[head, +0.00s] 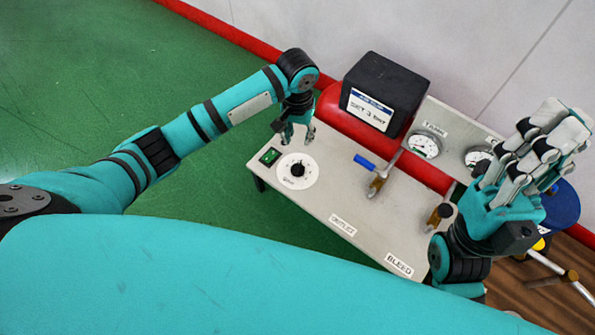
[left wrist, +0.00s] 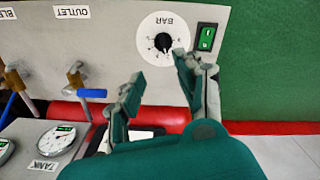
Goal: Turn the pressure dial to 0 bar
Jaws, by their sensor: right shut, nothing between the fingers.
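The pressure dial is a black knob (head: 298,170) on a round white scale plate (head: 293,182) at the left end of the grey panel. It also shows in the left wrist view (left wrist: 163,43), with BAR printed on its plate. I cannot read its exact setting. My left gripper (head: 296,135) is just behind the dial, beside the green switch. In the left wrist view its two fingers (left wrist: 157,78) are apart with nothing between them, and the knob lies beyond them, untouched. My right gripper (head: 545,140) is raised at the right, shut and empty.
A green rocker switch (head: 270,156) sits beside the dial. A blue-handled valve (head: 376,175), another valve (head: 440,214) and round gauges (head: 425,145) stand further right. A black box with a label (head: 371,107) sits behind, above a red cylinder. The panel's front middle is clear.

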